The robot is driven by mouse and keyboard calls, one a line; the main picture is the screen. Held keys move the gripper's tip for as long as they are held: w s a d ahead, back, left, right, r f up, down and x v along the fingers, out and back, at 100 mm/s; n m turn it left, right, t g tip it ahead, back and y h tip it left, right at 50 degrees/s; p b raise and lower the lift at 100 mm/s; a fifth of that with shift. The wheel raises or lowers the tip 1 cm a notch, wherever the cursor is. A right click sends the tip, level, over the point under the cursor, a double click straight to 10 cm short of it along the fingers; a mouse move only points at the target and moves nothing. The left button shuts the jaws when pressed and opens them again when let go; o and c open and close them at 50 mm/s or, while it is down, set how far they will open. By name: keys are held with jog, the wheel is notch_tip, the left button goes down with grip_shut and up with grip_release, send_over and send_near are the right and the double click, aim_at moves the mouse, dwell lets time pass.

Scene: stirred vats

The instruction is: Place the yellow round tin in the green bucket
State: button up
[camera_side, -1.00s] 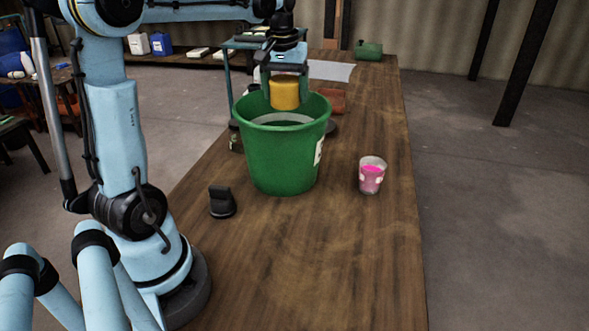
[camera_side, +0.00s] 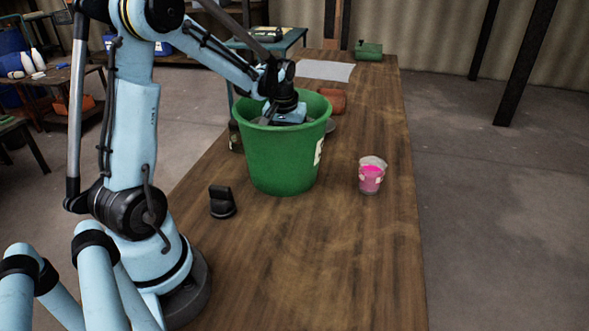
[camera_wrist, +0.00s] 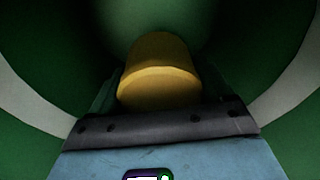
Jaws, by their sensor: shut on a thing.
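The green bucket (camera_side: 280,155) stands upright on the wooden table, with a white label on its right side. My gripper reaches down inside it, so its fingers and the tin are hidden behind the bucket wall in the side view. In the wrist view the yellow round tin (camera_wrist: 160,72) sits between the fingers of my gripper (camera_wrist: 160,88), which is shut on it. The green bucket wall and a pale band (camera_wrist: 28,98) surround them. I cannot tell whether the tin touches the bucket's bottom.
A glass with pink contents (camera_side: 371,178) stands right of the bucket. A small black stand-like object (camera_side: 222,202) is at front left. Behind the bucket are a brown-red object (camera_side: 332,101), a pale sheet (camera_side: 325,70) and a green container (camera_side: 368,50). The table's front is clear.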

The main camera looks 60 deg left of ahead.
jog(key=shift+f, duration=2.05)
jog(key=shift+f, duration=0.15)
jog(key=o, duration=1.1)
jog(key=r, duration=0.4)
jog(key=s+d+r, duration=0.1)
jog(key=r, duration=0.7)
jog(key=shift+s+d+r, duration=0.1)
jog(key=shift+s+d, duration=0.05)
jog(key=shift+s, duration=0.05)
